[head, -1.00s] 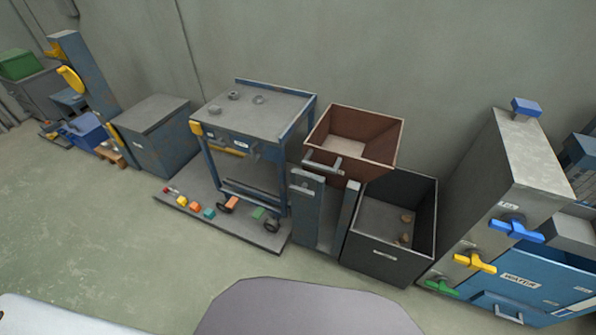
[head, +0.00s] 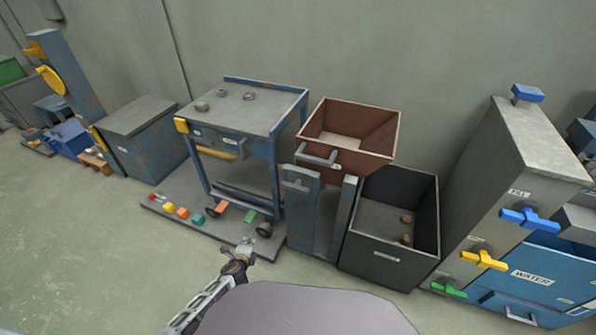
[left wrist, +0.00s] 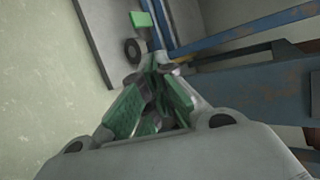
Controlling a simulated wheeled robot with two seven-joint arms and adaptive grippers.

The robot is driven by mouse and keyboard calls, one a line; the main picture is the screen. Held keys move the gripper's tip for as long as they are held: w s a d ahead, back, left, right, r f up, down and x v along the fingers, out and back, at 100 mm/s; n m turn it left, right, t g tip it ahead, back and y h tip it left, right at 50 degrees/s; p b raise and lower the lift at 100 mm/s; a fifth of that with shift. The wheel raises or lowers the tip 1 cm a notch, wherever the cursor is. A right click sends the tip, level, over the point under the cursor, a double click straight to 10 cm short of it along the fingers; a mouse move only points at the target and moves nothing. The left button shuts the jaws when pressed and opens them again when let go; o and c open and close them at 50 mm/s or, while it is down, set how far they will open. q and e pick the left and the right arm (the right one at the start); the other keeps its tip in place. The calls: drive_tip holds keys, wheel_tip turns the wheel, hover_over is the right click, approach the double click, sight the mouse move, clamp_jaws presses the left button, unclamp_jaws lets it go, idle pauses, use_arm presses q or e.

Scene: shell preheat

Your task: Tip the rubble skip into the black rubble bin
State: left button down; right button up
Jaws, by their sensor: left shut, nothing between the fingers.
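The rubble skip (head: 352,132) is a brown, open-topped tub with a grey handle (head: 316,154) on its front. It sits level on a blue-grey stand (head: 302,213) and looks empty inside. The black rubble bin (head: 386,257) stands on the floor to the right of the stand, open at the top, with a few small brown lumps (head: 406,228) inside. My left gripper (head: 245,248) is shut and empty, in front of the cart and low to the left of the stand. Its fingers (left wrist: 155,95) show together in the left wrist view. My right gripper is not in view.
A blue cart (head: 243,111) with a grey top stands left of the skip, over a low slab (head: 173,194) with several coloured blocks. A grey cabinet (head: 545,155) with blue, yellow and green valve handles stands to the right.

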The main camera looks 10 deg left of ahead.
use_arm(q)
drive_tip(key=w+d+r+m+t+h+b, duration=0.3)
drive_tip(key=d+r+m, duration=0.5)
drive_tip(key=r, duration=0.4)
drive_tip(key=w+d+r+m+t+h+b, duration=0.4)
drive_tip(key=d+r+m+b, duration=0.4)
drive_tip(key=r+m, duration=0.3)
wheel_tip(320, 180, up, 2)
drive_tip(key=shift+w+r+t, duration=0.2)
drive_tip(key=shift+w+t, duration=0.6)
drive_tip(key=shift+w, duration=0.45)
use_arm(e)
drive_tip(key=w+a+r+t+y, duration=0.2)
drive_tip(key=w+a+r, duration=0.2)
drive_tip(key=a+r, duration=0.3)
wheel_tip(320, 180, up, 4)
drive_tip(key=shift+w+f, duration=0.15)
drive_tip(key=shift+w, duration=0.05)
use_arm(q)
drive_tip(key=shift+w, duration=0.15)
drive_tip(key=shift+b+x, duration=1.05)
drive_tip(key=shift+x, duration=3.8)
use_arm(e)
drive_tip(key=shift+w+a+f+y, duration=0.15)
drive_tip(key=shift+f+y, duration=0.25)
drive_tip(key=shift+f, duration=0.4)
